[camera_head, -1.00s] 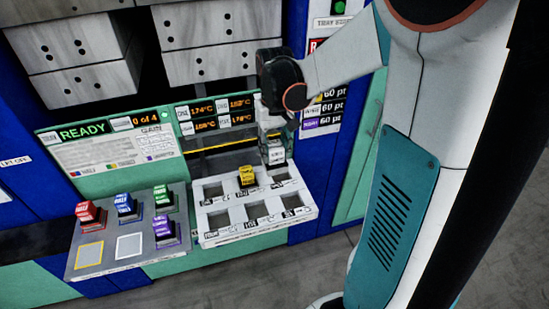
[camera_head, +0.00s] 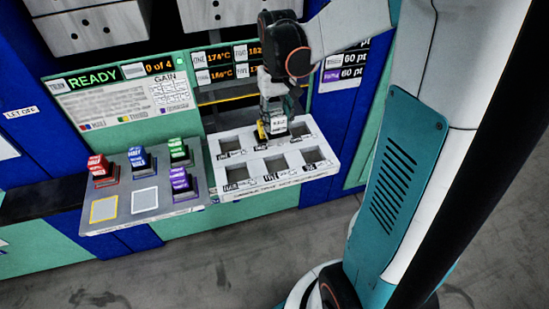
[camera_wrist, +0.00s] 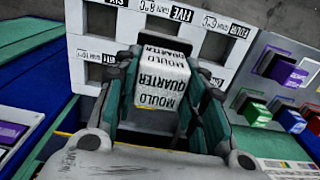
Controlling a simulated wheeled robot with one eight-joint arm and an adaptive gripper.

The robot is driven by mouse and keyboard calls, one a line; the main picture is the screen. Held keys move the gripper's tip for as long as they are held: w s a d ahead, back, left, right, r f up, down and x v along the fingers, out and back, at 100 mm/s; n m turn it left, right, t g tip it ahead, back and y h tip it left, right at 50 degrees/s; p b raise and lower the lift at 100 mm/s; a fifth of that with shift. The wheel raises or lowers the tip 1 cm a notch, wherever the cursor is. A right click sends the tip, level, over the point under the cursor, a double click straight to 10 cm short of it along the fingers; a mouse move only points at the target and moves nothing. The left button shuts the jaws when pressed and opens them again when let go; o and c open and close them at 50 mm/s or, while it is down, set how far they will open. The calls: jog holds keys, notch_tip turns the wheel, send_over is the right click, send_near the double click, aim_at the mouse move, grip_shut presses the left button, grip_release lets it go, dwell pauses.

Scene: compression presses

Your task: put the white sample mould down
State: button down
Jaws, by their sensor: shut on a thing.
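The white sample mould (camera_head: 279,125) is a small block lettered "QUARTER MOULD" on its white face. My gripper (camera_head: 277,117) is shut on it, with a finger on each side in the wrist view (camera_wrist: 162,75). It is over the back part of the white tray (camera_head: 248,168), which has square sockets in two rows. Whether the mould touches the tray cannot be told; its underside is hidden. A yellow mould (camera_head: 262,131) stands in the tray just left of the held one, mostly hidden behind my gripper.
A grey shelf (camera_head: 127,213) to the left bears red (camera_head: 101,168), blue (camera_head: 140,160), green (camera_head: 179,150) and purple (camera_head: 181,182) moulds. Its yellow-outlined and white-outlined squares are empty. The tray's front sockets look empty. The press panel (camera_head: 110,92) reads "READY" and "0 of 4".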

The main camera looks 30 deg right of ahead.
notch_tip(320, 180, down, 14)
jog(key=b, duration=0.4)
jog(key=shift+f, duration=0.2)
jog(key=shift+b, duration=0.3)
jog(key=shift+f, duration=0.15)
jog(key=c, duration=1)
grip_release()
notch_tip(320, 180, up, 12)
jog(key=p, duration=0.4)
jog(key=shift+a+r, duration=0.1)
jog(key=shift+r, duration=0.1)
